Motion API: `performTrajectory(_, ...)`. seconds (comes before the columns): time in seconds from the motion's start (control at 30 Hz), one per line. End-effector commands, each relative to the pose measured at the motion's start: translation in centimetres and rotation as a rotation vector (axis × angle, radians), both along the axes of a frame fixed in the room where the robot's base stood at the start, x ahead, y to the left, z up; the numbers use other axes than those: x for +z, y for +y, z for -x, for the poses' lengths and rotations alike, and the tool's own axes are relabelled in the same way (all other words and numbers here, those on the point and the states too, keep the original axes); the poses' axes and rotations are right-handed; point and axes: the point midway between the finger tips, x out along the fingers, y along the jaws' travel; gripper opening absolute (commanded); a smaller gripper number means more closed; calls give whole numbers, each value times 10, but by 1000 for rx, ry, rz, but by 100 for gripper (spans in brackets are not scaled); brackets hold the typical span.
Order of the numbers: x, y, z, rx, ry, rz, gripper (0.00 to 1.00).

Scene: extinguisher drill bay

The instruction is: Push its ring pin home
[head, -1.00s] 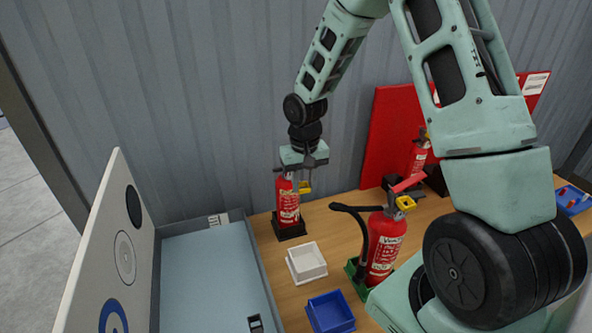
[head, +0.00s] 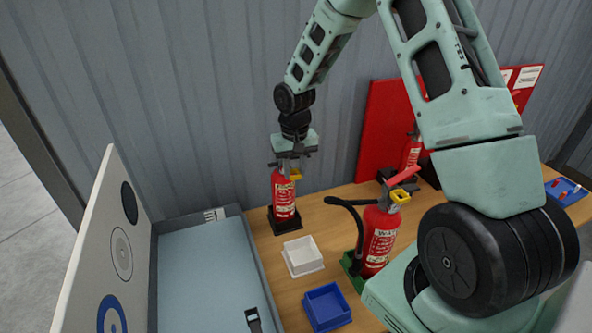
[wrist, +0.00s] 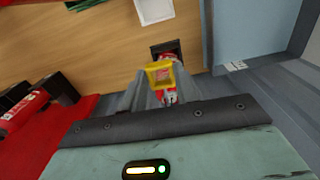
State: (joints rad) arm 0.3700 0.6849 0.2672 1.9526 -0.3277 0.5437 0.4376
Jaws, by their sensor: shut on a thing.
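A red extinguisher (head: 284,197) stands upright in a black base against the corrugated wall in the head view. In the wrist view, only a little of its red body (wrist: 168,96) shows behind the yellow ring pin (wrist: 160,75). My gripper (head: 291,166) is at the extinguisher's head and shut on this yellow ring pin, which also shows in the head view (head: 295,174) at the right side of the extinguisher's neck. The pin's shank and its hole are hidden, so I cannot tell how deep it sits.
A second extinguisher (head: 380,238) with a black hose stands nearer, right of a white tray (head: 302,256) and a blue tray (head: 327,307). A grey-blue open case (head: 205,268) lies at left. A red board (head: 385,125) leans on the wall behind a third extinguisher (head: 411,152).

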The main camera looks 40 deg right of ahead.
Motion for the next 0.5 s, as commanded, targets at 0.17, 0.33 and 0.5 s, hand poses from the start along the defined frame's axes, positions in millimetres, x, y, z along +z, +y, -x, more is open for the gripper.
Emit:
performTrajectory(0.17, 0, -2, -7, 0, 0, -1, 0)
performTrajectory(0.33, 0, -4, -13, 0, 0, 0, 0)
performTrajectory(0.5, 0, -6, -19, 0, 0, 0, 0)
